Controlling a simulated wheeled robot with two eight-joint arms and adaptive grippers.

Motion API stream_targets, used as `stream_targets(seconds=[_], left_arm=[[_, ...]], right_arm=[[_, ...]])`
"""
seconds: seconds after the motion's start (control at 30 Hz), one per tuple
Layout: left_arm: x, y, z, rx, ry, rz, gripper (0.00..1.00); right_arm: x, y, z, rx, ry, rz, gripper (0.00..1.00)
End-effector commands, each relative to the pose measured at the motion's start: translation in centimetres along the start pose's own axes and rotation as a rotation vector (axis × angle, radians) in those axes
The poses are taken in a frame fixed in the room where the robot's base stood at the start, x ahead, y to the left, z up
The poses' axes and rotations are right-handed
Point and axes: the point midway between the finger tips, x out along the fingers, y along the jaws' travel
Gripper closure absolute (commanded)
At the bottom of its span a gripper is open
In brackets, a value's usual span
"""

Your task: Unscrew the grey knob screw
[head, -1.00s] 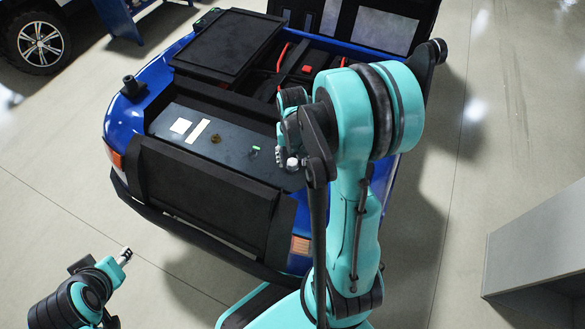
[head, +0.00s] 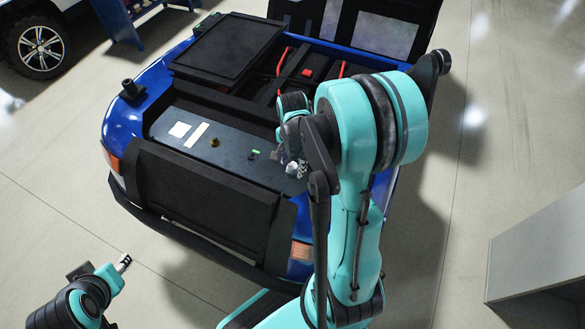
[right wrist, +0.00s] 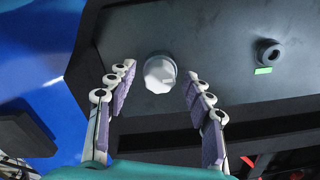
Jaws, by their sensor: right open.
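The grey knob screw (right wrist: 160,74) is a pale, faceted round cap on the dark panel in the right wrist view. In the head view the knob (head: 291,168) shows small at the panel's right end, close by my right gripper. My right gripper (right wrist: 160,78) is open, with one finger on each side of the knob and a visible gap to both. It seems not to touch the knob; the depth between them is hard to judge. My left gripper (head: 125,262) is far from the panel at lower left, too small to read its jaws.
The dark panel (head: 232,147) spans the blue vehicle's front. A black ring fitting (right wrist: 268,52) with a green tab (right wrist: 263,71) is right of the knob. A black box (head: 228,45) and red-handled parts (head: 307,73) lie behind. A grey cabinet (head: 540,250) stands at right.

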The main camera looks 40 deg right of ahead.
Motion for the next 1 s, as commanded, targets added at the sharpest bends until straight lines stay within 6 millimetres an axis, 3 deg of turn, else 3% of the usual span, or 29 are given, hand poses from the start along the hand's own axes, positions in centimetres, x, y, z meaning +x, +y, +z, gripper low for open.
stream_targets(seconds=[0.17, 0.57, 1.0], left_arm=[[0.14, 0.00, 0.10, 0.000, 0.000, 0.000, 0.60], [0.21, 0.00, 0.15, 0.000, 0.000, 0.000, 0.60], [0.69, 0.00, 0.49, 0.000, 0.000, 0.000, 0.60]], right_arm=[[0.02, 0.01, 0.01, 0.172, 0.000, 0.000, 0.48], [0.02, 0.02, 0.01, 0.254, 0.000, 0.000, 0.48], [0.03, 0.02, 0.01, 0.969, 0.000, 0.000, 0.48]])
